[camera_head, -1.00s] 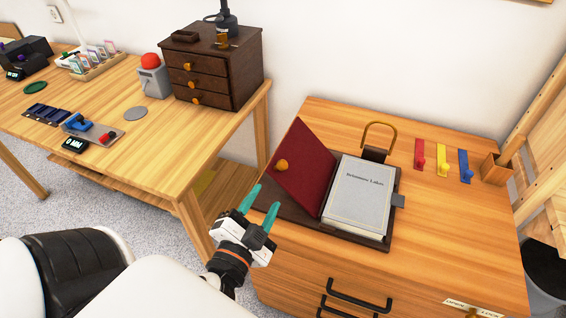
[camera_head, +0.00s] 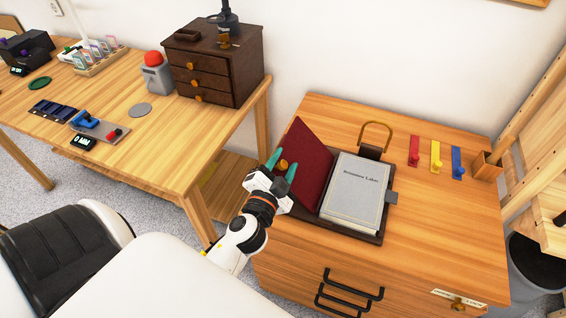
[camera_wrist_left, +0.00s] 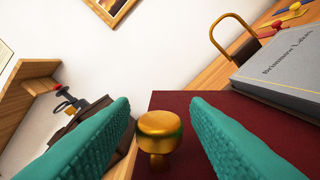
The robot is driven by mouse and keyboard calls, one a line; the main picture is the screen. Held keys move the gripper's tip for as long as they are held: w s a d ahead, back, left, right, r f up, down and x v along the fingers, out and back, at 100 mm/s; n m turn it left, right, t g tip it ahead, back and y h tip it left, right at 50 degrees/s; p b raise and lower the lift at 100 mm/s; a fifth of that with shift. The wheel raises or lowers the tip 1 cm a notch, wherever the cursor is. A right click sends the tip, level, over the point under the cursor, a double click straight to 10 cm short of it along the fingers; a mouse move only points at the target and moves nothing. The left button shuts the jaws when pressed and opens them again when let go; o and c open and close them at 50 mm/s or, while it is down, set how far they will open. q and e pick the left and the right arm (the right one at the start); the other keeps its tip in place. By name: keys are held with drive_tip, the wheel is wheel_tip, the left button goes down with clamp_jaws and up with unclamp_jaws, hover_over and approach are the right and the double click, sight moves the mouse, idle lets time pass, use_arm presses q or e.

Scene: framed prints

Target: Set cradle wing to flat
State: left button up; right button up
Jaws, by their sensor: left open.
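The book cradle lies on the wooden cabinet top, its dark base (camera_head: 356,233) under a grey book titled "Brimmow Lakes" (camera_head: 355,190). Its dark red wing (camera_head: 308,167) stands tilted up at the book's left side. A brass knob (camera_wrist_left: 159,130) is on the wing's outer face. My left gripper (camera_head: 281,165) is open at the wing's left side, its teal fingertips at the knob. In the left wrist view the knob shows between the two teal fingers (camera_wrist_left: 159,125), with gaps on both sides. My right gripper is not in view.
A brass loop (camera_head: 376,136) stands behind the book. Red, yellow and blue hooked strips (camera_head: 436,156) and a small wooden box (camera_head: 487,165) lie to the right. A desk with a dark drawer chest (camera_head: 215,65) stands to the left.

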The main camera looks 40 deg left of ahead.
use_arm(q)
clamp_jaws()
drive_tip(key=shift+f, duration=0.1)
drive_tip(key=shift+s+a+f+n+b, duration=0.15)
drive_tip(key=shift+a+f+n+b, duration=0.45)
drive_tip(key=shift+a, duration=0.1)
drive_tip(key=a+f+n+b, duration=0.1)
drive_tip(key=f+n, duration=0.1)
drive_tip(key=a+f+n+b, duration=0.1)
drive_tip(key=a+f+n, duration=0.1)
drive_tip(key=s+a+f+n, duration=0.1)
drive_tip(key=f+n, duration=0.1)
drive_tip(key=shift+s+a+f+b, duration=0.1)
drive_tip(key=shift+a+f+b, duration=0.3)
drive_tip(key=shift+a+f+n, duration=0.15)
drive_tip(key=shift+f+n, duration=0.3)
drive_tip(key=shift+f, duration=0.15)
drive_tip(key=shift+a+f+n, duration=0.15)
drive_tip(key=shift+f+n, duration=0.3)
drive_tip(key=shift+f, duration=0.15)
drive_tip(key=shift+s+f, duration=0.1)
unclamp_jaws()
